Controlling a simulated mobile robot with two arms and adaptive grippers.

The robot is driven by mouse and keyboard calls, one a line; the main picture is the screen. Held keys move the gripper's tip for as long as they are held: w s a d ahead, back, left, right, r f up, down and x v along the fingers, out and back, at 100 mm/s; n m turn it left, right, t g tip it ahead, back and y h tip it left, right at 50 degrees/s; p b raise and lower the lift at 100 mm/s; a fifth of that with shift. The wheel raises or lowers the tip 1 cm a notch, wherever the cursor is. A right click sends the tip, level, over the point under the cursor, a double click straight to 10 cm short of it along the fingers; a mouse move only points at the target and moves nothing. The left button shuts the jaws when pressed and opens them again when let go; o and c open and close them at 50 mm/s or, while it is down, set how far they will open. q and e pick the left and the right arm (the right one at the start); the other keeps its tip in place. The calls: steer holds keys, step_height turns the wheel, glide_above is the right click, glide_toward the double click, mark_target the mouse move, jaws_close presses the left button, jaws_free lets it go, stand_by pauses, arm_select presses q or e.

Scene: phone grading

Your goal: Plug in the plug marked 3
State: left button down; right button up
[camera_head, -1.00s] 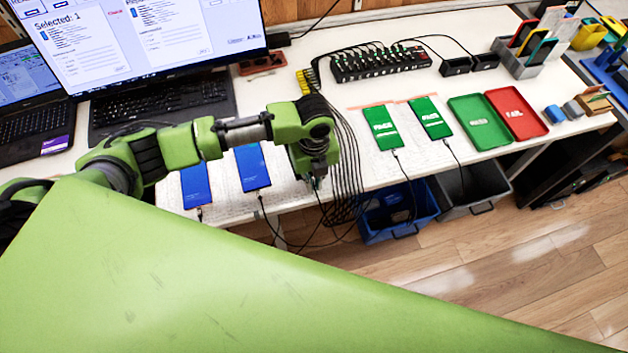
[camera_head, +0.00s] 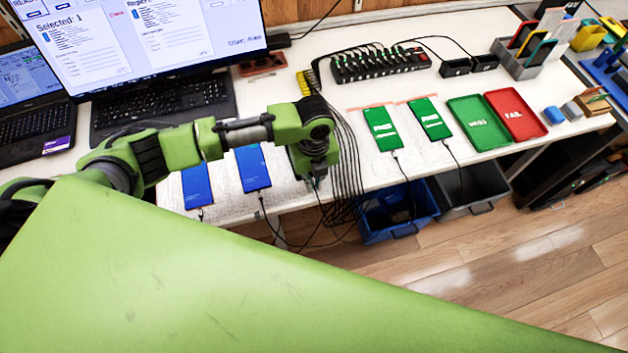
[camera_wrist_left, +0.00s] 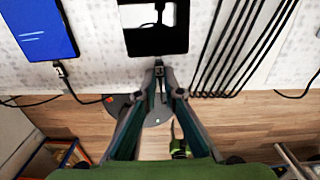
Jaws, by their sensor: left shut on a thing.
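My left gripper (camera_wrist_left: 160,90) is shut on a dark cable plug (camera_wrist_left: 158,70). The plug points at the near edge of a phone with a black screen (camera_wrist_left: 150,42). Its tip is at or very near that edge; I cannot tell whether it is in the port. No number is readable on the plug. In the head view the left gripper (camera_head: 316,178) is at the table's front edge, and the arm hides the black phone there. A blue-screen phone (camera_wrist_left: 42,28) with a cable plugged in lies to the left. My right gripper is not in view.
Another blue phone (camera_head: 197,186) lies further left, and two green-screen phones (camera_head: 383,131) (camera_head: 430,120) lie right, with cables. A bundle of black cables (camera_head: 350,160) hangs beside the gripper. A green tray (camera_head: 480,123) and a red tray (camera_head: 516,114) are further right.

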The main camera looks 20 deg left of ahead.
mark_target(315, 190)
arm_select(q)
steer(key=shift+p, duration=0.35)
stand_by(1.1)
steer(key=c, duration=2.1)
jaws_free()
steer(key=shift+s+d+r+p, duration=0.15)
steer(key=shift+s+r+p, duration=0.05)
steer(key=shift+r+p, duration=1.15)
steer(key=shift+s+d+r+p, duration=0.1)
steer(key=shift+s+r+p, duration=0.1)
steer(key=shift+r+p, duration=1.15)
steer(key=shift+f, duration=0.2)
